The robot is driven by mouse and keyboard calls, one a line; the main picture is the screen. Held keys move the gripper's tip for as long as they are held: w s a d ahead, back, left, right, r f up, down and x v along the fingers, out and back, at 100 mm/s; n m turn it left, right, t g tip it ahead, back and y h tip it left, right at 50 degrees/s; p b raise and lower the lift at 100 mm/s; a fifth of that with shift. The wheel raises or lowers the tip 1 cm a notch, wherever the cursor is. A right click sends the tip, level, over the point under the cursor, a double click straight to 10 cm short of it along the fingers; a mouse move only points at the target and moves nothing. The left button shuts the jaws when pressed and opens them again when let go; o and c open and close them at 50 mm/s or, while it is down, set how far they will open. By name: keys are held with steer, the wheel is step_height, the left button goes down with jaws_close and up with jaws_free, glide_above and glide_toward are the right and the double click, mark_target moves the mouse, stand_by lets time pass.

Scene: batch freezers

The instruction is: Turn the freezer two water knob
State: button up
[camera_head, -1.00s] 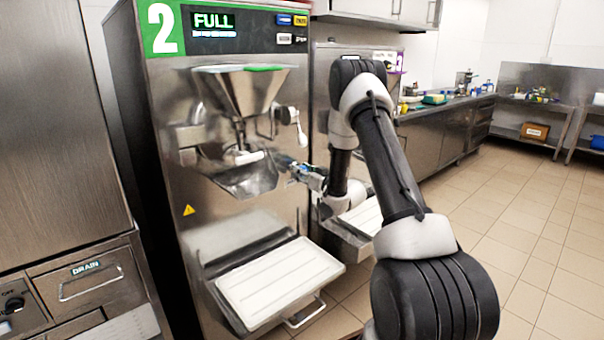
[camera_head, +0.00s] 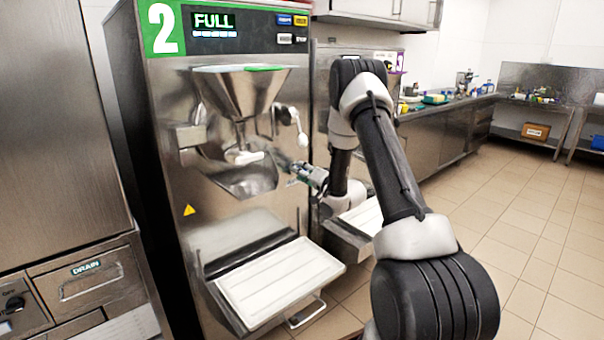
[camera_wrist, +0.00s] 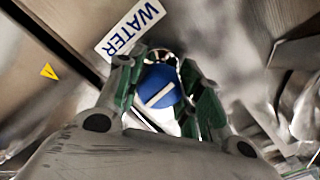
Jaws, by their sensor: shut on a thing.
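Freezer two (camera_head: 250,215) is a steel machine with a green top panel, a large white "2" and a display (camera_head: 214,22) reading "FULL". In the wrist view, the water knob (camera_wrist: 160,88) is round and blue with a pale bar across it that lies at a slant. It sits beside a tilted "WATER" label (camera_wrist: 130,29). My gripper (camera_wrist: 163,75) is shut on the knob, with one finger on each side of it. In the head view my gripper (camera_head: 292,166) is at the freezer's front, right of the steel spout, and the knob is hidden.
A steel funnel (camera_head: 238,92) and a lever with a white ball (camera_head: 302,140) are above my gripper. A white tray shelf (camera_head: 278,283) juts out below. Another machine stands close on the right. Open tiled floor (camera_head: 530,220) lies farther right.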

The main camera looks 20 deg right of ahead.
steer(key=shift+m, duration=0.9)
steer(key=o, duration=1)
steer(key=shift+o, duration=0.2)
steer(key=v, duration=1.2)
